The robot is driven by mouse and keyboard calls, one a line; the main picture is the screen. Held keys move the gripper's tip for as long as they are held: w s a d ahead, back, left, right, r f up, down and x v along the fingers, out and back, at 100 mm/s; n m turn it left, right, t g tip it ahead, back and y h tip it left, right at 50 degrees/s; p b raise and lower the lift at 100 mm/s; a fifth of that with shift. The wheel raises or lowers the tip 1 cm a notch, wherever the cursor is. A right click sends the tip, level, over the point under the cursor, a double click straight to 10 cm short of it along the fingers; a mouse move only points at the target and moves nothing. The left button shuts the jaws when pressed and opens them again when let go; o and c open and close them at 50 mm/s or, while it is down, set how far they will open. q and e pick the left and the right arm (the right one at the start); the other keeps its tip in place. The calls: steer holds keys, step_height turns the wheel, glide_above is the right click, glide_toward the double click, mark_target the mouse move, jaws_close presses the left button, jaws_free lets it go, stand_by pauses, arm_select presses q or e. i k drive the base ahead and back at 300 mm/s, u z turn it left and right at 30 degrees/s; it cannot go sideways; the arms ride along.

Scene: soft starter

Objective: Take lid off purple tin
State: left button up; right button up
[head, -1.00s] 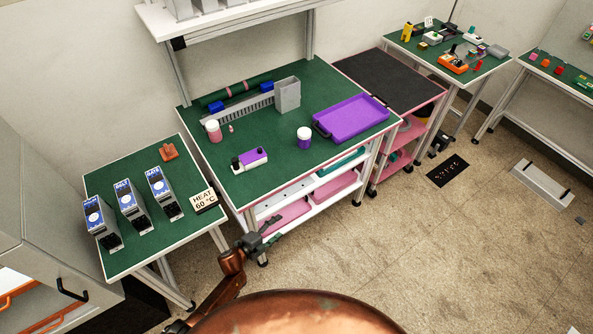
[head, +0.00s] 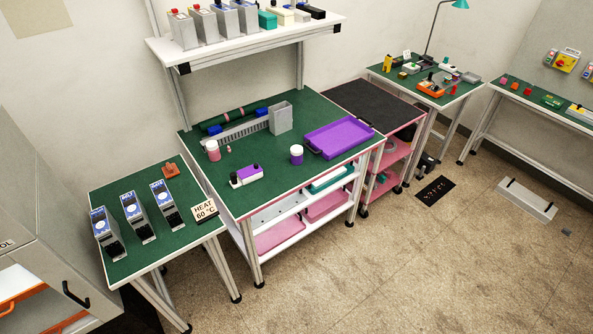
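The purple tin (head: 296,158) stands upright on the green top of the middle workbench, just left of the purple tray. It has a purple body and a white lid (head: 296,150), which sits on top of it. A similar pink tin (head: 213,154) with a white lid (head: 212,145) stands at the left of the same bench. Neither of my grippers shows in the head view now.
The purple tray (head: 347,131) lies right of the tin. A white and purple block (head: 246,175) lies to its left, and a grey box (head: 281,118) stands behind. A side table (head: 152,262) holds several grey units. Open floor lies in front.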

mark_target(296, 161)
steer(key=u, duration=1.1)
steer(key=i, duration=1.3)
steer(key=z, duration=0.8)
